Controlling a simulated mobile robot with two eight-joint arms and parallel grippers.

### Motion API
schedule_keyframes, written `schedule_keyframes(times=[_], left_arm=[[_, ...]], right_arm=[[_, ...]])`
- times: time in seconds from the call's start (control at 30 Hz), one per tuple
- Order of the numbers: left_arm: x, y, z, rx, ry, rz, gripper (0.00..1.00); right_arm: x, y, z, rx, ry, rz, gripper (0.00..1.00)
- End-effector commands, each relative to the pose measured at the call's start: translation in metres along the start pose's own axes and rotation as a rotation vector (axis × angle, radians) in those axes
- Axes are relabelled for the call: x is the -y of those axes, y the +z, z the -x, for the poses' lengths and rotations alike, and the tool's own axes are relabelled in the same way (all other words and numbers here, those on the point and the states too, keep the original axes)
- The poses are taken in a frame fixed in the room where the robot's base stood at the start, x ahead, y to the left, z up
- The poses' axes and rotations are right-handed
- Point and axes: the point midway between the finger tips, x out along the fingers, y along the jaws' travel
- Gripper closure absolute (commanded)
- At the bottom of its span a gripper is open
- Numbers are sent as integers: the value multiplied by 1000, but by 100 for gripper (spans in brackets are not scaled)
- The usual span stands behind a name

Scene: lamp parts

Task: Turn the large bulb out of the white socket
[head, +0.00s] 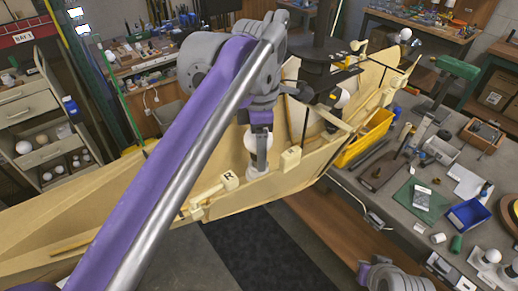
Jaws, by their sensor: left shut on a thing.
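My left arm crosses the head view from the bottom left, and its gripper (262,160) points down at a large white bulb (250,142). The gripper is shut on the bulb, with a grey finger in front covering its middle. A white socket (256,173) is below the bulb, on the pale wooden frame. The finger hides part of the joint, so I cannot tell how far the bulb sits in the socket. Part of my right arm shows at the bottom right edge, with no fingertips visible.
Another white bulb (341,98) stands further back on the frame. A yellow bin (366,138) and a cluttered grey bench with a blue tray (468,215) lie to the right.

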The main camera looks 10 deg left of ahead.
Motion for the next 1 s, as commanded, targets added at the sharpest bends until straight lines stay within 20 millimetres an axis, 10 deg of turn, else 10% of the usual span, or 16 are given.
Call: schedule_keyframes(times=[1.0], left_arm=[[0,0,33,0,0,0,72]], right_arm=[[0,0,0,0,0,0,100]])
